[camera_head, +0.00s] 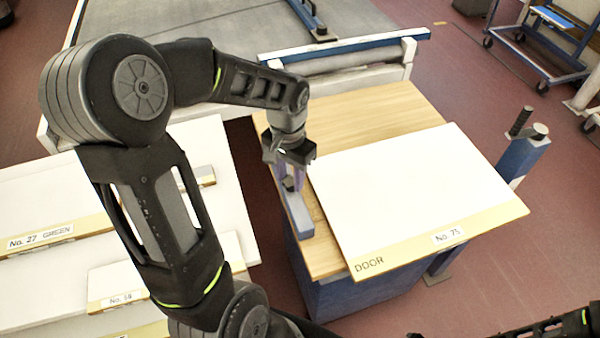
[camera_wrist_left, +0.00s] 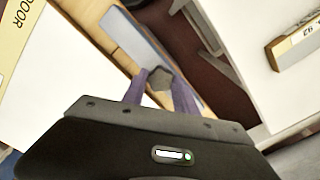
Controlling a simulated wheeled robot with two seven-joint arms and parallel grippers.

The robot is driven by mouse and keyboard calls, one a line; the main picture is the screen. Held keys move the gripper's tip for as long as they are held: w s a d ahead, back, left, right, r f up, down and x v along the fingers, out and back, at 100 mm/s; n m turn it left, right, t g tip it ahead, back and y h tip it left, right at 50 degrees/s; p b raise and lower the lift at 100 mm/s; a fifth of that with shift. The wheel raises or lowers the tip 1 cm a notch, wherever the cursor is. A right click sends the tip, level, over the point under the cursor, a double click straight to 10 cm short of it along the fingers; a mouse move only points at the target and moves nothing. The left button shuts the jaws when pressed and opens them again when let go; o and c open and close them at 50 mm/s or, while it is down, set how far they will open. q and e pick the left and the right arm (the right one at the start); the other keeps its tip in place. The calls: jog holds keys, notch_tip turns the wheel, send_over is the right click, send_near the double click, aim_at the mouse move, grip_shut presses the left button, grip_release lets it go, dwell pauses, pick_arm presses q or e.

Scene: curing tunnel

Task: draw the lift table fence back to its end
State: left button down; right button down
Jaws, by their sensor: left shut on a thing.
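The lift table (camera_head: 400,101) has a wooden top on a blue body. Its fence (camera_head: 299,214) is a blue-grey bar along the left edge of the top, beside a white door panel (camera_head: 400,185) marked DOOR and No. 73. My left gripper (camera_head: 290,182) reaches down over the fence. In the left wrist view the purple fingers (camera_wrist_left: 163,92) are shut on a dark grey knob (camera_wrist_left: 160,79) at the fence (camera_wrist_left: 142,44). Part of the fence is hidden behind the gripper. My right gripper is out of view.
White panels with labels No. 27 GREEN (camera_head: 40,237) and No. 14 lie on the left, behind my left arm. A conveyor with a blue bar (camera_head: 345,47) stands beyond the table. A blue post with a black handle (camera_head: 521,150) stands right of the table. A blue cart (camera_head: 545,40) is farther back.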

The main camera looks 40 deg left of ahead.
aim_at(288, 181)
pick_arm(q)
jog(key=shift+s+a, duration=0.15)
jog(key=c, duration=1)
grip_release()
jog(key=shift+o, duration=0.2)
notch_tip(288, 181, up, 8)
jog(key=shift+f+b, duration=0.1)
jog(key=shift+b, duration=0.3)
